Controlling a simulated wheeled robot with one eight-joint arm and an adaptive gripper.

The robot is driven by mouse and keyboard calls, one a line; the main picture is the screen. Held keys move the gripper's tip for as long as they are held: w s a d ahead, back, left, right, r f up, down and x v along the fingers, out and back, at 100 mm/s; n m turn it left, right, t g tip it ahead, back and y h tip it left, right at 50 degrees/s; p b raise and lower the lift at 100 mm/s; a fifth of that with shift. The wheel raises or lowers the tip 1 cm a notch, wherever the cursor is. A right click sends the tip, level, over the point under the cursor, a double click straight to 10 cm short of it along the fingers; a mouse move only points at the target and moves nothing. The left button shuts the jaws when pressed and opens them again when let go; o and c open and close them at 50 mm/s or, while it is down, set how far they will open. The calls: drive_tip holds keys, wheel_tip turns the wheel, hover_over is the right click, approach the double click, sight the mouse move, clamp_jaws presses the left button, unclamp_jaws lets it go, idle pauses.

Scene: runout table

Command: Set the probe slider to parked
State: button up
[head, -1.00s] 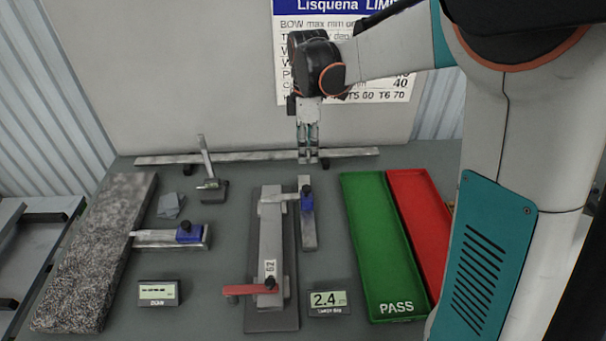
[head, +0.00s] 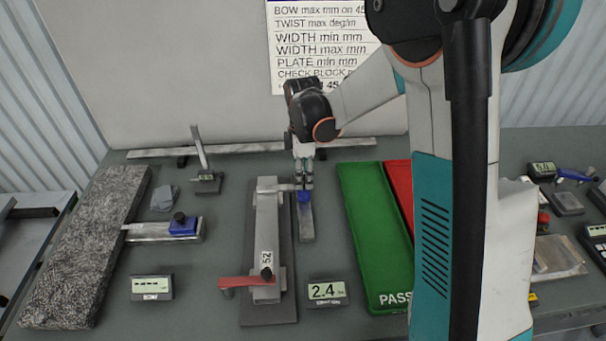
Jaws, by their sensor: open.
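A blue slider block (head: 304,198) sits on a short grey rail (head: 306,230), beside the right side of the clamped grey bar marked 52 (head: 266,225). My gripper (head: 303,182) is open and points down at this block, its fingertips at the block's top. They hide the block's dark knob; I cannot tell whether they touch it. A second blue slider (head: 183,226) with a dark knob sits on a rail running right from the speckled granite slab (head: 85,255). The display (head: 328,291) by the bar reads 2.4; another display (head: 151,287) shows dashes.
A green PASS tray (head: 372,240) and a partly hidden red tray (head: 397,180) lie right of the rail. A long straight bar (head: 235,149) lies behind. A red clamp handle (head: 245,282) is at the front. My arm covers the right middle; instruments (head: 568,203) lie beyond it.

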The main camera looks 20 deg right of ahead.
clamp_jaws()
drive_tip(key=w, duration=0.3)
drive_tip(key=w+d, duration=0.1)
drive_tip(key=w, duration=0.2)
drive_tip(key=w+d, duration=0.1)
drive_tip(key=w, duration=0.3)
drive_tip(key=shift+w, duration=0.1)
drive_tip(key=shift+c, duration=1.7)
unclamp_jaws()
drive_tip(key=o, duration=0.3)
drive_tip(key=shift+w, duration=0.15)
drive_tip(key=shift+o, duration=0.2)
